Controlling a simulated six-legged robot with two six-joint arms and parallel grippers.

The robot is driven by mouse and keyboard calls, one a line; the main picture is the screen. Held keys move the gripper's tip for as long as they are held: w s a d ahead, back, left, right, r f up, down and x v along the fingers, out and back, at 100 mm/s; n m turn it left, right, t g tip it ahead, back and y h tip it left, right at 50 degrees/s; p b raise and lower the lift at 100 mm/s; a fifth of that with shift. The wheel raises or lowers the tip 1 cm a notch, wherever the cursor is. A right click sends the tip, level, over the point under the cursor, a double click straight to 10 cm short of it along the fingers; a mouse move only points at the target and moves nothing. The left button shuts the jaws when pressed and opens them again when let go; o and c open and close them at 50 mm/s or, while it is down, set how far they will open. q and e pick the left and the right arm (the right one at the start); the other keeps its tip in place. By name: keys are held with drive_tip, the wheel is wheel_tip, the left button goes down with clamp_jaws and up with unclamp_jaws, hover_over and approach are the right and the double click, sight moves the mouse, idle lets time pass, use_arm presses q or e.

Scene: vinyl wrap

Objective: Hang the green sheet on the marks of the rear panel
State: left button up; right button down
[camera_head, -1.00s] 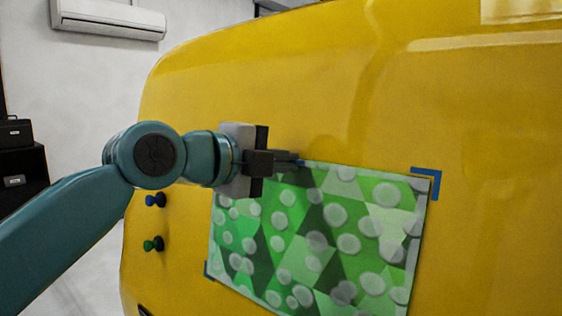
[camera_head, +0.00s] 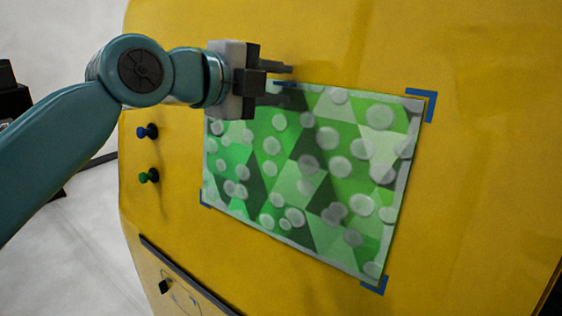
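The green patterned sheet (camera_head: 325,170) lies against the yellow rear panel (camera_head: 470,200), with pale discs over green triangles. My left gripper (camera_head: 286,73) is at the sheet's top edge, left of the middle, and hides the upper left corner. A small blue strip (camera_head: 285,83) shows just below its fingertips. I cannot tell whether the fingers grip anything. My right gripper is not in view.
A blue knob (camera_head: 147,131) and a green knob (camera_head: 149,176) stick out of the panel left of the sheet. A dark slot edge (camera_head: 185,272) runs below, with a small black knob (camera_head: 164,286) under it. The panel right of the sheet is clear.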

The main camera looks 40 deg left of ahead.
use_arm(q)
drive_tip(key=shift+s+r, duration=0.1)
drive_tip(key=shift+s, duration=0.45)
drive_tip(key=s+r+p, duration=0.2)
drive_tip(key=s+p, duration=0.1)
drive_tip(key=s, duration=1.2)
drive_tip(key=shift+r+p, duration=0.3)
drive_tip(key=shift+r, duration=0.05)
drive_tip(key=shift+a, duration=0.1)
